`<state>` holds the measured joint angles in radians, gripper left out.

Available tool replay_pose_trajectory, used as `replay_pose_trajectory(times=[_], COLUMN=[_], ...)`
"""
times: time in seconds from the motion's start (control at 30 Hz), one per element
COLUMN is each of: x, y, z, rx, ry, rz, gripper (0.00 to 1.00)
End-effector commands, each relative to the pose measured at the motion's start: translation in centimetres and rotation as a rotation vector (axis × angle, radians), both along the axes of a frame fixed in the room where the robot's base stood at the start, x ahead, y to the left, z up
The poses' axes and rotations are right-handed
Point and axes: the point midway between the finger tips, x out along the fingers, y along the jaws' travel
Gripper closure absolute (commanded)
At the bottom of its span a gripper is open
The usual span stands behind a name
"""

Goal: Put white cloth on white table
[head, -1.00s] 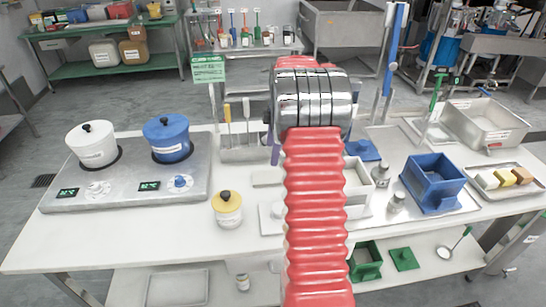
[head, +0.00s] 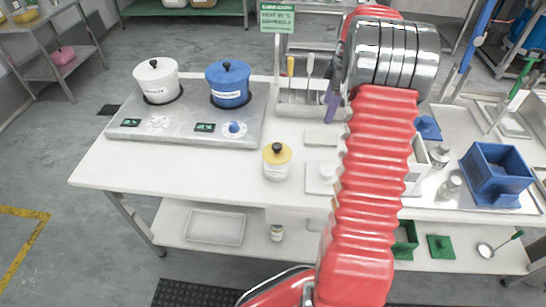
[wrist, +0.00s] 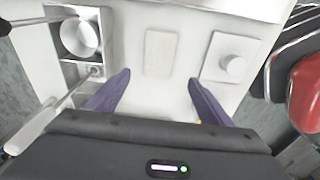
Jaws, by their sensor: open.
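A flat pale rectangle (head: 321,138), which looks like the white cloth, lies on the white table (head: 130,175) right of the two-pot stove. It also shows in the wrist view (wrist: 160,52), ahead of and between my fingertips. My gripper (wrist: 158,88) has two purple fingers spread apart with nothing between them. In the head view one purple finger (head: 331,104) shows beside my red arm, which hides the rest of the gripper. I cannot tell the exact height of the fingers above the table.
A holder with upright utensils (head: 300,95) stands behind the cloth. A yellow-lidded jar (head: 277,163) stands to its left front, and a white block with a knob (head: 321,178) in front. A blue box (head: 497,175) is at right. Bare tabletop lies at left front.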

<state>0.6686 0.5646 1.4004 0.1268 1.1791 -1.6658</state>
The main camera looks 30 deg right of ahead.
Motion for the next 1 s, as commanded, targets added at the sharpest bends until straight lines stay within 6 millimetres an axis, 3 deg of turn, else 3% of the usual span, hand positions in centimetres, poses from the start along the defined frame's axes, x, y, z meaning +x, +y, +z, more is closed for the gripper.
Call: replay_pose_trajectory(times=[0.23,0.47,0.7,1.0], x=[-0.2,-1.7,-4.2,-8.6], y=[5.7,11.8,17.9,24.6], z=[4.5,8.4,11.5,13.9], rx=[-0.029,-0.050,-0.053,-0.036], ry=[-0.026,-0.061,-0.108,-0.175], rz=[-0.101,-0.223,-0.349,-0.504], gripper=[0.26,0.26,0.26,0.26])
